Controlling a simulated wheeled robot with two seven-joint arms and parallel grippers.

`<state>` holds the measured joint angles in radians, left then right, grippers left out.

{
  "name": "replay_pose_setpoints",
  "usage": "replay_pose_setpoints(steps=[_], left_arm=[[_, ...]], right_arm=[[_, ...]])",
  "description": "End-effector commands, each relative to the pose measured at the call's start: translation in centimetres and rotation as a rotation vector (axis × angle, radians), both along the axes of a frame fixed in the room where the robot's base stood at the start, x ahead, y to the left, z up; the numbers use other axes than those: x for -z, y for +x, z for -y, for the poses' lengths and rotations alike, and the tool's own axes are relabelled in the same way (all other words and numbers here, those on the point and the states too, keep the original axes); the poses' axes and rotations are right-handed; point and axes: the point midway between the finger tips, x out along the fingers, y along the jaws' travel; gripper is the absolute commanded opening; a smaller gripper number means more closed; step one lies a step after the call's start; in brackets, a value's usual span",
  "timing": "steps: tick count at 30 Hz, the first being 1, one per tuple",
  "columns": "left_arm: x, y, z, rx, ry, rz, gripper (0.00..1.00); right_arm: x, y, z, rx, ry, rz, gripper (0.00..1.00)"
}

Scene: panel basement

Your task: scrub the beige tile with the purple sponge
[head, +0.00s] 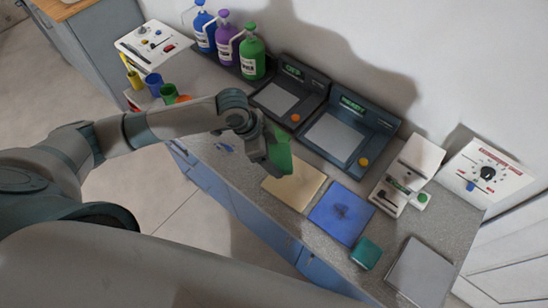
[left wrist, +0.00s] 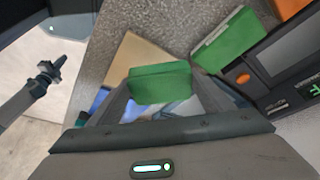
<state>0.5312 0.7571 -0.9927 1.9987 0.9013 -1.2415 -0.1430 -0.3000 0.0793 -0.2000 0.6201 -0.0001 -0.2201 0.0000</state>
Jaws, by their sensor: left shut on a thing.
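My left gripper (head: 272,152) is shut on a green sponge-like block (left wrist: 160,83), above the counter beside the beige tile. The block also shows at the gripper in the head view (head: 284,151). I see no purple sponge in either view. The beige tile (head: 296,184) lies flat on the counter, partly under the gripper and block in the head view; part of it shows in the left wrist view (left wrist: 128,58). I cannot tell whether the block touches the tile. My right gripper is not in view.
A blue tile (head: 341,212) with a dark smudge lies right of the beige one. A teal block (head: 366,253) and a grey plate (head: 420,270) lie farther right. Dark devices (head: 352,131) stand behind. Another green block (left wrist: 226,40) lies on the counter in the wrist view.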

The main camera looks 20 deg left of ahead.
Motion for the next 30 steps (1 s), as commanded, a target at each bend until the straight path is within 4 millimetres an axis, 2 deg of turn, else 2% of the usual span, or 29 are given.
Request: replay_pose_setpoints(steps=[14,24,30], left_arm=[[-0.5,0.0,0.0,0.001,0.001,0.001,0.55],[-2.7,0.0,0.0,0.000,-0.001,0.000,0.55],[-3.3,0.0,0.0,0.001,-0.001,0.001,0.55]], right_arm=[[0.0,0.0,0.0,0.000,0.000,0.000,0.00],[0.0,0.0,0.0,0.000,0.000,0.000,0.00],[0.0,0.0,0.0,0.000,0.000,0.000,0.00]])
